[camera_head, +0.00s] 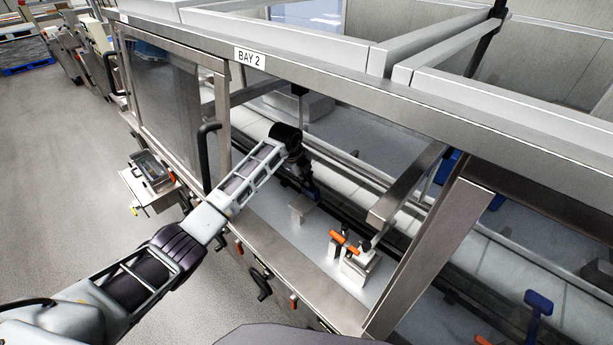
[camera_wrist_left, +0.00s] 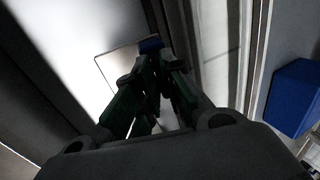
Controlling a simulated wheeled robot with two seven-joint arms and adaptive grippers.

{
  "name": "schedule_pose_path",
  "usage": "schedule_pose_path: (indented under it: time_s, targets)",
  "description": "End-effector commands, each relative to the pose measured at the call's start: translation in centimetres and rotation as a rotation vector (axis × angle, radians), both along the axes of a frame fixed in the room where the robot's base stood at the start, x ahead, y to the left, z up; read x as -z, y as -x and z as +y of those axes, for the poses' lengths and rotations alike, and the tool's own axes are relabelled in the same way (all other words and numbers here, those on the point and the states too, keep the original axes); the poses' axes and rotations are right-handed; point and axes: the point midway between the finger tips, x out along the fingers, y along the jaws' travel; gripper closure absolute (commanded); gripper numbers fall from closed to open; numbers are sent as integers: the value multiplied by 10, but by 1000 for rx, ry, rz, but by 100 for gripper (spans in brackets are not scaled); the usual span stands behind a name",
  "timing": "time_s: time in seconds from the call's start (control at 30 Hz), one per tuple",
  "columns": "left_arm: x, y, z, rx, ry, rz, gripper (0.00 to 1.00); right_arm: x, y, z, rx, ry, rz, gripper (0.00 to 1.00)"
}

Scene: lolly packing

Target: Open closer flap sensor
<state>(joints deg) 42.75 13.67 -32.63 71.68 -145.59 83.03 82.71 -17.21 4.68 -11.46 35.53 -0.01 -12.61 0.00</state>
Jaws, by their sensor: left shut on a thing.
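My left gripper (camera_head: 311,190) reaches through the open front of the bay marked BAY 2. In the left wrist view its green-padded fingers (camera_wrist_left: 158,62) close in on a small blue part (camera_wrist_left: 151,45), with a pale metal plate (camera_wrist_left: 120,65) beside it. The blue part also shows at the fingertips in the head view (camera_head: 314,194); its full shape is hidden by the fingers. A small metal bracket (camera_head: 300,208) stands just below the gripper. I cannot tell which part is the sensor itself. My right gripper is not in view.
An orange-handled clamp (camera_head: 345,241) on a metal block stands right of the gripper. A closed glazed door with a black handle (camera_head: 206,155) is on the left. A slanted steel post (camera_head: 430,260) bounds the opening on the right. A blue T-shaped handle (camera_head: 540,302) stands beyond it.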

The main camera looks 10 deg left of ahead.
Motion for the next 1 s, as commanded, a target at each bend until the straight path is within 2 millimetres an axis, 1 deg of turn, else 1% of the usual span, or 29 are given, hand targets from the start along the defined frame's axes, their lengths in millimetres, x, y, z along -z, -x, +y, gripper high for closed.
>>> schedule_pose_path:
  time_s: [0.27, 0.47, 1.0]
  targets:
    - [2, 9, 7, -1, 50, -80, 100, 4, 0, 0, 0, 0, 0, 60]
    - [4, 15, 11, -1, 93, -144, 100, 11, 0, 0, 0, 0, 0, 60]
    - [13, 34, 23, 0, 216, -330, 100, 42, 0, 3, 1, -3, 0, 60]
